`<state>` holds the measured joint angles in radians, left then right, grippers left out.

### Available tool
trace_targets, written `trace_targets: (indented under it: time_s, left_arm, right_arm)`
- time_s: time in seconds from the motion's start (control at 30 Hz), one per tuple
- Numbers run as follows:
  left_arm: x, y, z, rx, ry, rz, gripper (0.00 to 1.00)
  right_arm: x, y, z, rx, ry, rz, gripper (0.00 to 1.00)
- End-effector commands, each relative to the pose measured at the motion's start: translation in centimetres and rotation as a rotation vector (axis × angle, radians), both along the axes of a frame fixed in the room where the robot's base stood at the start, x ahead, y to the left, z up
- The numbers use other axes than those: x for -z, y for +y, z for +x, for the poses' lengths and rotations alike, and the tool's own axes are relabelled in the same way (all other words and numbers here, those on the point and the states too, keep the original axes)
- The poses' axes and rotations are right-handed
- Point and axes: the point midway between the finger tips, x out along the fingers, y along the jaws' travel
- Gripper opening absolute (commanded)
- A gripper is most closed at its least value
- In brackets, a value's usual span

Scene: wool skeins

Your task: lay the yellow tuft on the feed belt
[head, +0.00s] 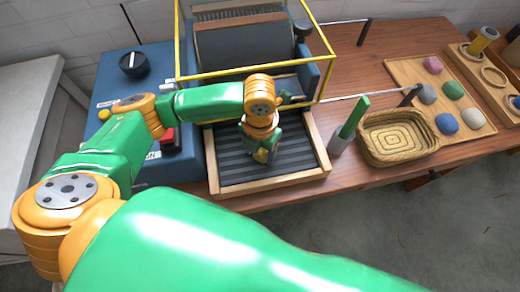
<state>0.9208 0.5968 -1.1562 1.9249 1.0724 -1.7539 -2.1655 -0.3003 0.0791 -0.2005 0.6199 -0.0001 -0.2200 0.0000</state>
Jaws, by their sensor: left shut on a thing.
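My left gripper (262,150) points down over the feed belt (234,165), a dark ribbed surface inside a pale wooden frame. It is shut on the yellow tuft (261,156), of which only a small part shows between the fingers. The gripper and wrist hide most of the tuft and part of the belt behind them. I cannot tell whether the tuft touches the belt. My right gripper is not in view.
A yellow guard frame (328,62) surrounds the drum (245,43) behind the belt. A blue panel with a black knob (134,64) stands left. To the right are a green-handled tool (355,116), a wicker basket (372,150) and a wooden tray (402,70) with several coloured tufts.

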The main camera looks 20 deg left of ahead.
Motion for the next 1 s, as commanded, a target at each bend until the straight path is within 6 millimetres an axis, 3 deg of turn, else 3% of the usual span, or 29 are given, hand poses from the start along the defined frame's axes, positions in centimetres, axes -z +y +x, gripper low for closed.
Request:
trace_targets:
  time_s: [0.2, 0.23, 0.33, 0.63, 0.73, 1.0]
  left_arm:
    - [0.2, 0.0, 0.0, 0.000, 0.000, -0.001, 0.14]
    - [0.3, -0.1, 0.0, 0.000, 0.000, -0.001, 0.68]
    - [0.2, -0.1, 0.0, 0.000, 0.000, -0.001, 0.95]
    - [0.1, -0.1, 0.0, 0.000, 0.000, -0.001, 0.95]
    - [-0.8, -0.1, 0.0, 0.000, -0.001, -0.002, 0.95]
    - [-7.6, -0.1, 0.1, 0.002, -0.006, -0.002, 0.95]
  right_arm:
    - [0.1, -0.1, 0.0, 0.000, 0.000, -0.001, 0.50]
    - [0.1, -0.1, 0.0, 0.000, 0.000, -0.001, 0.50]
    - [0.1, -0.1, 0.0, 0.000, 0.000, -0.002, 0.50]
    - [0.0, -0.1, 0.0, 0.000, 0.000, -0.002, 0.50]
    - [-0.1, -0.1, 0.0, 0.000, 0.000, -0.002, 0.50]
    - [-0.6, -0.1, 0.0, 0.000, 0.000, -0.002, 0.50]
